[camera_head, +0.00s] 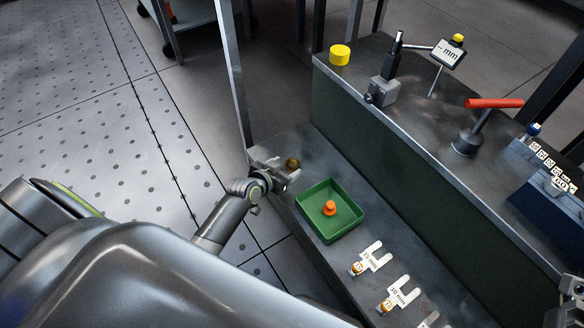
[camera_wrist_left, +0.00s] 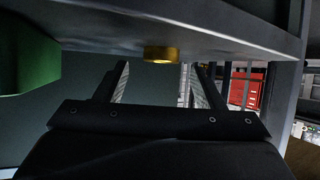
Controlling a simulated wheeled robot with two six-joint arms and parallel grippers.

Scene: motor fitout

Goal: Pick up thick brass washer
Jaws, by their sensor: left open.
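The thick brass washer (camera_head: 292,163) sits at the far left end of the lower grey shelf, beyond the green tray. My left gripper (camera_head: 279,172) is open right beside it, at the shelf's left edge. In the left wrist view the washer (camera_wrist_left: 162,54) shows against the grey shelf surface, which fills the top of that picture. It lies ahead of the gap between the two open fingers (camera_wrist_left: 158,84), roughly centred. I see nothing held, and whether a finger touches the washer I cannot tell.
A green tray (camera_head: 312,228) holding an orange knobbed part (camera_head: 330,208) stands close by; it also shows in the left wrist view (camera_wrist_left: 28,55). White fork gauges (camera_head: 374,257) lie further along. The raised bench (camera_head: 420,110) carries a yellow cylinder (camera_head: 340,55) and a dial stand.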

